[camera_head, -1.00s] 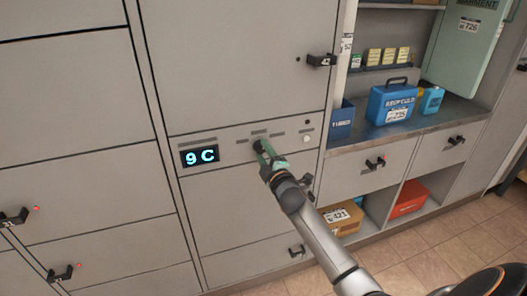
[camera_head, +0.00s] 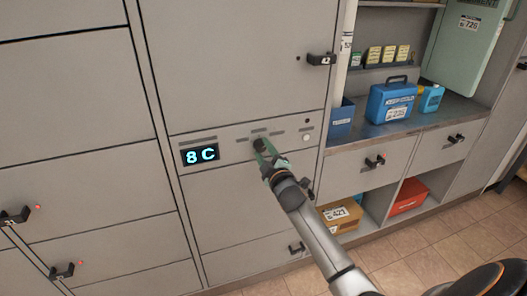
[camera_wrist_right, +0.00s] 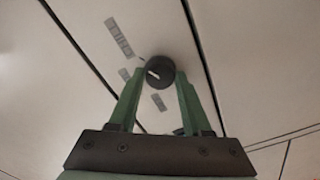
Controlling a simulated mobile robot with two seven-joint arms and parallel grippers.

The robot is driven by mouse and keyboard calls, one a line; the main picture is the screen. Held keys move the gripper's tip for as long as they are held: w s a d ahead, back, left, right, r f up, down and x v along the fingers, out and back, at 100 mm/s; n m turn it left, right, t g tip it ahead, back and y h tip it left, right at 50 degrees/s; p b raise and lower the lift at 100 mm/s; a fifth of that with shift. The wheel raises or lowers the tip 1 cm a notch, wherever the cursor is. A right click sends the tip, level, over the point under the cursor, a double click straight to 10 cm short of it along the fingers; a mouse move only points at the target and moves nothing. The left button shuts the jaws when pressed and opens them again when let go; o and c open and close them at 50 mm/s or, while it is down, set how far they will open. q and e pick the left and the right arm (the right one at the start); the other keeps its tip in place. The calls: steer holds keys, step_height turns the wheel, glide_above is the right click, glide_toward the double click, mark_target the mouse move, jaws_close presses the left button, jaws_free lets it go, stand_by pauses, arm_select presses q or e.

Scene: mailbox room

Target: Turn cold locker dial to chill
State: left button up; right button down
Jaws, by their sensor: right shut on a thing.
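The dial (camera_wrist_right: 158,72) is a dark round knob with a pale pointer mark, on the grey locker's control panel (camera_head: 232,148). My right gripper (camera_wrist_right: 160,82) has green fingers, one on each side of the dial, and is shut on it. In the head view the right gripper (camera_head: 264,150) reaches the panel and mostly hides the dial. The display (camera_head: 201,154) left of the dial reads 8 C. Small grey labels (camera_wrist_right: 119,37) surround the dial; their text is too small to read. My left gripper is not in view.
A white button (camera_head: 306,138) sits on the panel to the right. A dark door handle (camera_head: 321,60) sticks out above. A blue box (camera_head: 391,103) stands on the counter at right. A yellow box (camera_head: 338,215) and a red box (camera_head: 408,197) sit in cubbies below.

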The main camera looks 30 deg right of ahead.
steer(key=shift+c, duration=1.7)
jaws_free()
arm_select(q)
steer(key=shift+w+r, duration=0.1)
arm_select(e)
steer(key=shift+s, duration=0.1)
arm_select(q)
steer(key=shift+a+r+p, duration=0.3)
steer(key=shift+p, duration=0.25)
arm_select(e)
steer(key=v, duration=1.2)
steer(key=shift+s+a, duration=0.1)
steer(key=shift+s, duration=0.05)
